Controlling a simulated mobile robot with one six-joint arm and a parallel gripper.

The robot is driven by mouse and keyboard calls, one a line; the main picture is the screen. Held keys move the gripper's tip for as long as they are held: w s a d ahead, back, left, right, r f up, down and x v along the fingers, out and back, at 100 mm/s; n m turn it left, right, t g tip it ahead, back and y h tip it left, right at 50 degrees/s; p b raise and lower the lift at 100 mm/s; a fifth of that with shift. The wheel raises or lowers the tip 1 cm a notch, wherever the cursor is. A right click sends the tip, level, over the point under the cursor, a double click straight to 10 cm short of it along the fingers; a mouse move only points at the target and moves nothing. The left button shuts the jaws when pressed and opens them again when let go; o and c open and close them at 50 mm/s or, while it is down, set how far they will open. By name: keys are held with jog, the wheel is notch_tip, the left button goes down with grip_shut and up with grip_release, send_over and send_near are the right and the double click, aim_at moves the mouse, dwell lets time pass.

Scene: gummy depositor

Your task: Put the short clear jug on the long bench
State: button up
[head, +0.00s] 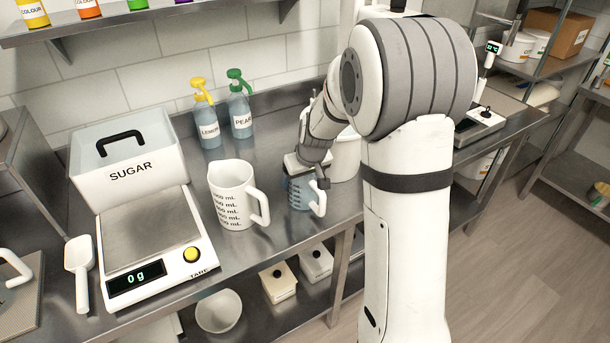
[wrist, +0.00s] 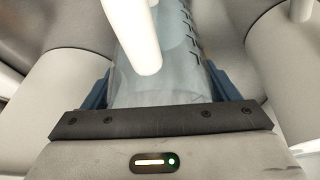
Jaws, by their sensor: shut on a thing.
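The short clear jug (head: 299,197), bluish with dark markings and a white handle, is upright at the steel bench (head: 268,237), near its front edge. My gripper (head: 307,178) comes down on it from above and is shut on it. In the wrist view the clear jug (wrist: 165,75) fills the space between the blue finger pads, with the white handle in front. I cannot tell whether its base touches the bench. My arm hides part of the bench to the right.
A taller white jug (head: 232,195) stands just left of it. A white tub (head: 345,155) is close behind on the right. The scale (head: 152,245), sugar bin (head: 125,165) and two pump bottles (head: 208,125) stand further left and back. A shelf with boxes (head: 279,284) lies below.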

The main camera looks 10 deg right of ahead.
jog(key=shift+s, duration=0.1)
jog(key=o, duration=1.3)
jog(key=shift+r, duration=0.35)
jog(key=b+v, duration=0.1)
jog(key=v, duration=1)
jog(key=s+m, duration=0.1)
jog(key=s, duration=1.5)
jog(key=s+m+g+h, duration=0.1)
jog(key=s, duration=0.8)
jog(key=shift+f+m, duration=0.15)
jog(key=shift+m, duration=0.15)
